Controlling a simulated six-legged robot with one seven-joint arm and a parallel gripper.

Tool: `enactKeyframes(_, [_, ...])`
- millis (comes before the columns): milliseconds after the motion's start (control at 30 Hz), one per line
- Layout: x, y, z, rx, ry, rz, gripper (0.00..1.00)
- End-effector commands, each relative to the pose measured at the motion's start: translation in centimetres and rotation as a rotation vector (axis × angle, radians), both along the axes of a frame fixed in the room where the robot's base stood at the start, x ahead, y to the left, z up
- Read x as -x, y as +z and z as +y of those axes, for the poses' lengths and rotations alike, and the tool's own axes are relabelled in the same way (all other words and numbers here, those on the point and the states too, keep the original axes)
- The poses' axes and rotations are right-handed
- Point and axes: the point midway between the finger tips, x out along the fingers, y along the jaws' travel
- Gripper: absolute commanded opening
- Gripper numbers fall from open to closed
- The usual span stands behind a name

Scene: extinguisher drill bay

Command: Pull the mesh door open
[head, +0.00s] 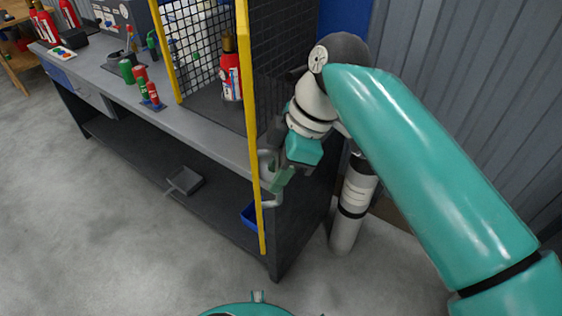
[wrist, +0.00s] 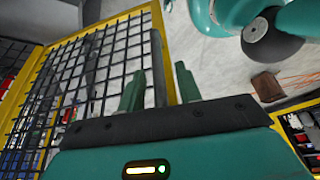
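The yellow-framed mesh door (head: 251,110) shows nearly edge-on in the head view, and its lower end reaches in front of the bench. It stands out from the cage. In the wrist view, the door's black mesh (wrist: 85,75) fills the left side, with floor behind it. A grey handle (head: 271,203) is fixed on the door's frame. My gripper (head: 281,178) is at this handle. In the wrist view, the two green fingers (wrist: 158,88) stand apart, with a grey bar between them and visible gaps on both sides. Contact with the handle cannot be told.
A red extinguisher (head: 231,72) stands inside the cage on the grey bench (head: 205,125). Red and green cylinders stand on the bench at left. A grey corrugated wall (head: 430,60) is at right. Floor at front left is clear.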

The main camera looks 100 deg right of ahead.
Motion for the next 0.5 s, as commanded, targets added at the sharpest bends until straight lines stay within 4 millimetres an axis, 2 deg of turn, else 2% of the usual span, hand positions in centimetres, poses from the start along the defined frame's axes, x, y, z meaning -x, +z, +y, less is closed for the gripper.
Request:
enactKeyframes(167, [0.5,1.2,0.0,0.001,-0.001,0.000,0.34])
enactKeyframes(500, [3.2,7.8,0.0,0.003,-0.001,0.000,0.34])
